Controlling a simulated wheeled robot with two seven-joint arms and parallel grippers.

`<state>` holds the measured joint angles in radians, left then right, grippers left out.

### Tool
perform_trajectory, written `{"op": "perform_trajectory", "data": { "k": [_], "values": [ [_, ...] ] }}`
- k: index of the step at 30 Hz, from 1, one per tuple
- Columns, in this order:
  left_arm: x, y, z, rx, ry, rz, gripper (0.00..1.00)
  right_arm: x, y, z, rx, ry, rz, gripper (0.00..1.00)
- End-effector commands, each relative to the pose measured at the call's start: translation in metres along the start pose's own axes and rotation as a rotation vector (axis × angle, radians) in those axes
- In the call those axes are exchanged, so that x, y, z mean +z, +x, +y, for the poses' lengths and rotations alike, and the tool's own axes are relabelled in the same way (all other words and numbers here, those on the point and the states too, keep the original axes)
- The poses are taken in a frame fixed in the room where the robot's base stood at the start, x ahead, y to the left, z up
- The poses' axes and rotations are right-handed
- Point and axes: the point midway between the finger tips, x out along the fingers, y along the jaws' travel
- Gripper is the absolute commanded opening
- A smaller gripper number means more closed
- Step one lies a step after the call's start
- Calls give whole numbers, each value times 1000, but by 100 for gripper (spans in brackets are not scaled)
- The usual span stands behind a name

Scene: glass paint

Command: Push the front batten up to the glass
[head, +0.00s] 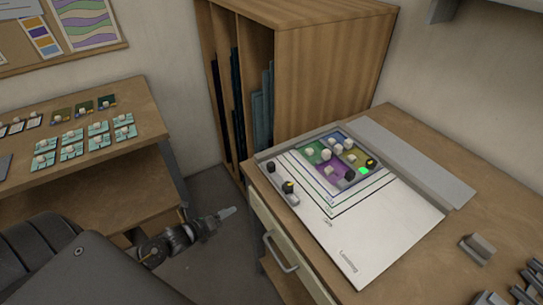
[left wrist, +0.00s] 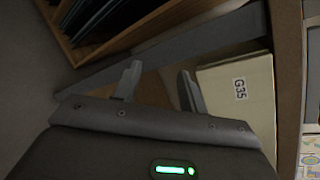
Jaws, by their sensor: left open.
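The glass (head: 322,151), a small pane with green, purple, yellow and blue fields, lies at the far corner of a white sheet (head: 352,238) printed with nested outlines. Several white and dark knobs stand on it, and one bright green spot shows. A short grey batten (head: 280,184) with two dark knobs lies along the drawer side of the bench. It looks like the front batten, and a strip of sheet separates it from the glass. My left gripper (head: 222,214) is open and empty, out over the floor left of the bench; its fingers also show in the left wrist view (left wrist: 159,89). My right gripper is out of view.
A wide grey strip (head: 415,163) lies along the sheet's far right side. A grey block (head: 478,247) and several dark pieces are at the right. The drawer handle (head: 279,251) juts from the bench front. A wooden rack (head: 318,75) stands behind.

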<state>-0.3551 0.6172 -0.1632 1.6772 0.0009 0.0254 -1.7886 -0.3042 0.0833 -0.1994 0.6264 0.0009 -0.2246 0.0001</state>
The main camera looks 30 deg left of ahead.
Motion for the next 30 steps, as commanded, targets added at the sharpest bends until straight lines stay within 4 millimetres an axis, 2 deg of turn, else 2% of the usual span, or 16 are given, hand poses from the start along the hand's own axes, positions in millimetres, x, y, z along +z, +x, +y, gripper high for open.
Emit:
{"op": "perform_trajectory", "data": {
  "k": [1,3,6,9,13,20,25,30],
  "values": [
    [27,-7,-42,-84,154,-15,42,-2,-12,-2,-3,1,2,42],
    [50,-14,-88,-183,353,-46,42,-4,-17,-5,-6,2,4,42],
    [72,-28,-141,-295,579,-96,42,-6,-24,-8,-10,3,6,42],
    [83,-40,-178,-371,733,-141,42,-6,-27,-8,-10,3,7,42],
    [89,-50,-201,-420,837,-176,42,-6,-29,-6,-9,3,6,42],
    [91,-49,-207,-430,862,-188,42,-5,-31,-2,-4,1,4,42],
    [93,-32,-218,-430,859,-191,42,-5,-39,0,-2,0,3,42],
    [93,-2,-233,-430,857,-189,42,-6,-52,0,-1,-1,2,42]
  ]
}}
